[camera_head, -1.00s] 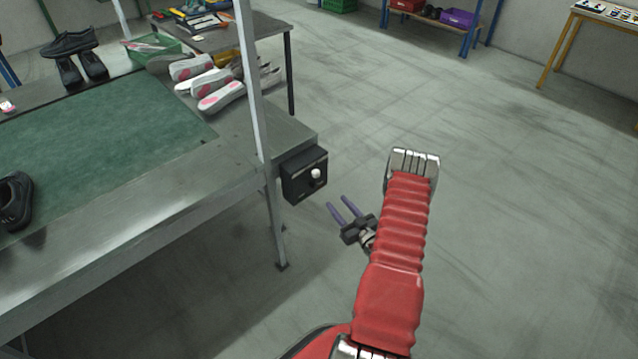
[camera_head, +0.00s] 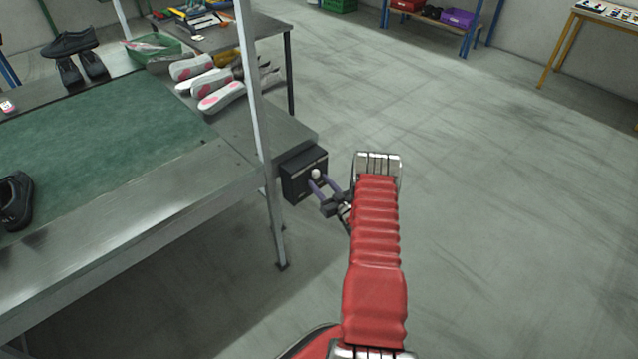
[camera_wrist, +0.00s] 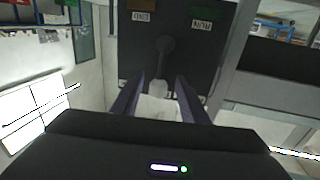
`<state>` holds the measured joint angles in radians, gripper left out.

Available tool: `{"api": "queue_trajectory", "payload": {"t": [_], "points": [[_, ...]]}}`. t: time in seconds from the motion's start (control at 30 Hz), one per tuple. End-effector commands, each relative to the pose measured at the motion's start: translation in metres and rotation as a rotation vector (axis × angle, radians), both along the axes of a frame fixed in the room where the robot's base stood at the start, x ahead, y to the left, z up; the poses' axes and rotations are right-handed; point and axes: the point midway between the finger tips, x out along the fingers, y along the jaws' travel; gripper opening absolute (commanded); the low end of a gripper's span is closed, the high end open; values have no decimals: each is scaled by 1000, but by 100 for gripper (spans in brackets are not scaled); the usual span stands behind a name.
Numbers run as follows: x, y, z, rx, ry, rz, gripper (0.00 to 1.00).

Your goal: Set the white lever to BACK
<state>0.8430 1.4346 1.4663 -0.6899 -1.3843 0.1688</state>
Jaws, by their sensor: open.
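The white lever (camera_head: 316,174) has a round white knob and sits on the front of a black control box (camera_head: 298,178) at the bench corner. In the wrist view its dark stem runs from the box face down to the pale knob (camera_wrist: 158,91). My gripper (camera_head: 323,184) is open, its two purple fingers pointing at the box. In the wrist view the fingers (camera_wrist: 157,86) stand on either side of the knob, with gaps visible. Two small labels, one brownish (camera_wrist: 142,17) and one green (camera_wrist: 203,25), are on the box; I cannot read them surely.
A metal post (camera_head: 254,100) rises beside the box. The steel bench (camera_head: 130,235) with a green mat (camera_head: 100,140) and shoes lies to the left. The floor (camera_head: 500,220) on the right is clear.

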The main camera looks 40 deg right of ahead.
Motion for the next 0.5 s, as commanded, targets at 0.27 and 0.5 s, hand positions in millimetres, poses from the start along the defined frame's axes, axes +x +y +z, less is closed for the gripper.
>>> {"api": "queue_trajectory", "payload": {"t": [0.27, 0.5], "points": [[9, -1, 0, 1, 1, -1, 40], [9, -1, 0, 0, 1, -1, 34]]}}
